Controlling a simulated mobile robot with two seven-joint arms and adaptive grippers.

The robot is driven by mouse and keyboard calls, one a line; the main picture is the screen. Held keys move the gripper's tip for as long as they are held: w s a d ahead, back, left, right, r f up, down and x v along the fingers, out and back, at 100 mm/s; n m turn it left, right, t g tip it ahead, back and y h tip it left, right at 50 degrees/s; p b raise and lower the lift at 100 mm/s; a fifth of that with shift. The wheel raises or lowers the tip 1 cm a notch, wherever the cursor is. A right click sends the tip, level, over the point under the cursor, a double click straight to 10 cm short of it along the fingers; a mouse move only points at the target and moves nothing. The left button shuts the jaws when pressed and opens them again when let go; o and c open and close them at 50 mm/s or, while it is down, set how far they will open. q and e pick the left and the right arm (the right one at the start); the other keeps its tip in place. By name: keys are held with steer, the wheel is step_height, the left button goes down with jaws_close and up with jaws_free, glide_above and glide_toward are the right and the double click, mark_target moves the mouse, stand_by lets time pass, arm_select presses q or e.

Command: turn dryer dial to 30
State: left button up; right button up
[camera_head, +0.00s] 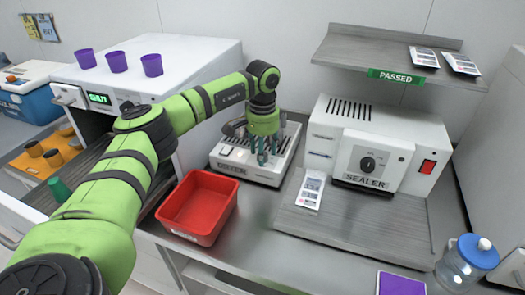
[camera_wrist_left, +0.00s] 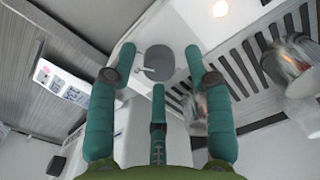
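The dryer (camera_head: 246,172) is a low white unit with a labelled front edge, on the counter at the middle of the head view. Its top also shows in the left wrist view (camera_wrist_left: 150,25). A round grey dial (camera_wrist_left: 160,60) with a light pointer shows there; the pointer is toward the lower left, and I cannot read a scale. My left gripper (camera_head: 263,157) is above the dryer, pointing down, and hides the dial in the head view. In the left wrist view its teal fingers (camera_wrist_left: 160,55) are spread, one on each side of the dial, contact unclear. My right gripper is not in view.
A red bin (camera_head: 198,207) stands front left of the dryer. A white sealer (camera_head: 371,150) with its own black dial stands to the right, under a shelf (camera_head: 385,50). Slotted vents (camera_wrist_left: 245,75) and blurred shiny items (camera_wrist_left: 290,58) are beside the dial.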

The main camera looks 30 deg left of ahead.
arm_select(q)
step_height(320, 180, up, 12)
stand_by(0.7)
stand_by(0.4)
